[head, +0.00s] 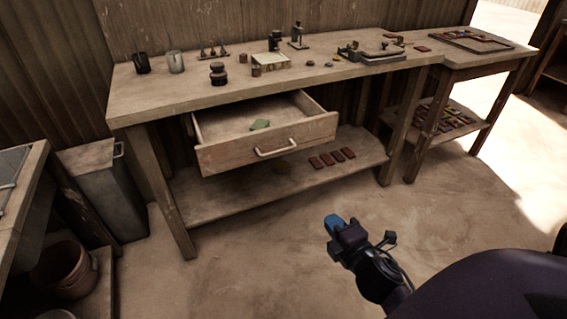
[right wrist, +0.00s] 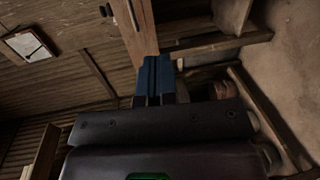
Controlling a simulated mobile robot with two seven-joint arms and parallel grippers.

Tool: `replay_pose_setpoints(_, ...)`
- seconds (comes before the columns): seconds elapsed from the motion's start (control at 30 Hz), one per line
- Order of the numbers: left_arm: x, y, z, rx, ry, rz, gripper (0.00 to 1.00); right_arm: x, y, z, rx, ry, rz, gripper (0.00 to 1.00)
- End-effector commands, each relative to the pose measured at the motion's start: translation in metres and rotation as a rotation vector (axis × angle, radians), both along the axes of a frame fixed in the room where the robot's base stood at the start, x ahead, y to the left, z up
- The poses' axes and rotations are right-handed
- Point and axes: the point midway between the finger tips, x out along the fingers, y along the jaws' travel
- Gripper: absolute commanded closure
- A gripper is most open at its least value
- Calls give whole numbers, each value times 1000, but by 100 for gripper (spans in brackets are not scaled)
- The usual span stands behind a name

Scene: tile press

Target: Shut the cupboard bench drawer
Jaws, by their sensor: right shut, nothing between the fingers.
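The drawer (head: 285,152) of the wooden bench (head: 230,93) stands pulled out, with its front well forward of the bench's edge. It has a pale bar handle (head: 276,147) on its front, and a green piece (head: 260,124) lies inside. My right gripper (head: 334,222) is shut and empty, with blue fingertips, in front of the drawer and apart from it. My left gripper is not in view.
A lower shelf (head: 215,198) under the bench holds several reddish tiles (head: 332,157). Cups, stamps and small tools stand on the benchtop. A grey bin (head: 105,190) and a bucket (head: 65,268) are at the left. The floor (head: 240,270) before the bench is clear.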

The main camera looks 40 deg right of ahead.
Motion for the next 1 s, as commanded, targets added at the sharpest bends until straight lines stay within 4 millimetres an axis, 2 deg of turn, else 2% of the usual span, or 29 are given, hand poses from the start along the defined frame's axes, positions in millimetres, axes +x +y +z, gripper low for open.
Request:
replay_pose_setpoints(0.03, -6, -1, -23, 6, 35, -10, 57, 11, -7, -18, -165, 22, 17, 100)
replay_pose_setpoints(0.1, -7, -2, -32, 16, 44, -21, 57, 28, -15, -16, -405, 24, 32, 100)
replay_pose_setpoints(0.3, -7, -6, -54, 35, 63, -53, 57, 68, -33, -14, -1050, 61, 34, 100)
replay_pose_setpoints(0.43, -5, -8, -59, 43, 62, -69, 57, 84, -39, -10, -1345, 94, 13, 100)
replay_pose_setpoints(0.5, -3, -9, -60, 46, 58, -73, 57, 90, -40, -7, -1448, 108, 0, 100)
replay_pose_setpoints(0.63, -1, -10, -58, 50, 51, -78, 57, 96, -43, -1, -1541, 118, -16, 100)
replay_pose_setpoints(0.77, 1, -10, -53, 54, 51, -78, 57, 105, -45, 7, -1552, 111, -22, 100)
replay_pose_setpoints(1.0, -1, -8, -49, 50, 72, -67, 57, 141, -53, 17, -1550, 106, -26, 100)
